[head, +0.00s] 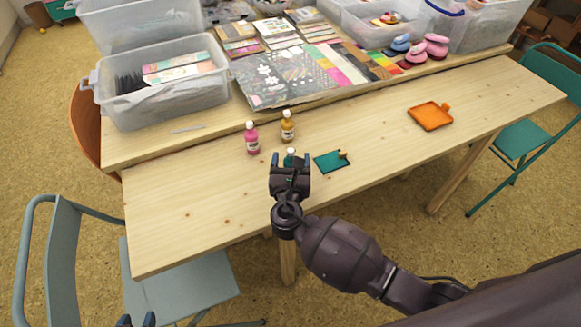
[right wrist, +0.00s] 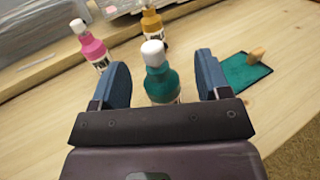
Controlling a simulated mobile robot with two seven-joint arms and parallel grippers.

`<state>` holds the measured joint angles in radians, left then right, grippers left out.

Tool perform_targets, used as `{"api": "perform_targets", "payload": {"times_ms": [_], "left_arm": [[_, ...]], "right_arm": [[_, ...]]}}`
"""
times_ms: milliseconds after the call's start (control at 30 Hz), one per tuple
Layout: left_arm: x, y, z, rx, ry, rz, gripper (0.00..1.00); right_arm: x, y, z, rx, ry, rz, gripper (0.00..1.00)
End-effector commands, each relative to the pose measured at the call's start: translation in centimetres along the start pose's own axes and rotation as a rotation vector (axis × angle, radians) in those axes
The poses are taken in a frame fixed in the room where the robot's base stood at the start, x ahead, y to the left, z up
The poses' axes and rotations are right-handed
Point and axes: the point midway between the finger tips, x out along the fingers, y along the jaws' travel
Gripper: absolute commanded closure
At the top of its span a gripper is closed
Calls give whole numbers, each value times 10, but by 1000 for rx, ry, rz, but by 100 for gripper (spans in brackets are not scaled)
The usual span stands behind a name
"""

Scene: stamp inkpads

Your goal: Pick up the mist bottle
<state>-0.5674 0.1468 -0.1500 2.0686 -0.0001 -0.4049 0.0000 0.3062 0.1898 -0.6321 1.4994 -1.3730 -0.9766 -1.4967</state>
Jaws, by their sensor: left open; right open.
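A teal bottle (right wrist: 161,82) with a white cap stands upright on the table, and it also shows in the head view (head: 289,161), partly hidden by my right gripper. No label tells which bottle is the mist bottle. My right gripper (head: 290,160) is open, with its fingers on either side of the teal bottle. In the right wrist view, gaps show between the bottle and both fingers; its lower part is hidden. A pink bottle (head: 252,140) and a yellow bottle (head: 287,128) stand just behind. My left gripper (head: 136,321) is open and empty at the bottom left edge, away from the table.
A teal inkpad (head: 328,164) lies just right of the teal bottle. An orange inkpad (head: 428,118) lies further right. A raised shelf behind carries clear bins (head: 160,104), papers and stamps. The table's left front part is clear. Chairs stand around it.

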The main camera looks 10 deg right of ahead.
Motion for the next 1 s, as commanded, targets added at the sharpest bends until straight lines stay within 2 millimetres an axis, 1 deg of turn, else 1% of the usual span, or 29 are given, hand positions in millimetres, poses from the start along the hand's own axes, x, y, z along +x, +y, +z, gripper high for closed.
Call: {"api": "perform_targets", "payload": {"times_ms": [33, 100, 200, 300, 500, 567, 900, 1000], "left_arm": [[1, 1, 3, 0, -4, 1, 57], [3, 1, 3, 0, -5, 2, 57], [5, 1, 2, 1, -2, 3, 57], [6, 2, -1, 1, 3, 4, 57], [6, 1, -1, 2, 3, 3, 57], [5, 1, 0, 1, 2, 3, 57], [3, 1, 4, 1, -5, 2, 57], [2, 1, 4, 1, -7, 2, 57]], "right_arm": [[8, 1, -2, -1, 1, 1, 30], [16, 1, -2, -2, 2, 1, 30], [25, 1, -2, -1, 1, 1, 30], [29, 1, -1, -1, 2, 0, 30], [30, 1, -1, 0, 2, 1, 30], [30, 1, 0, 0, 2, 1, 38], [29, 1, 0, 0, 1, 1, 90], [29, 1, 0, 0, 1, 1, 90]]}}
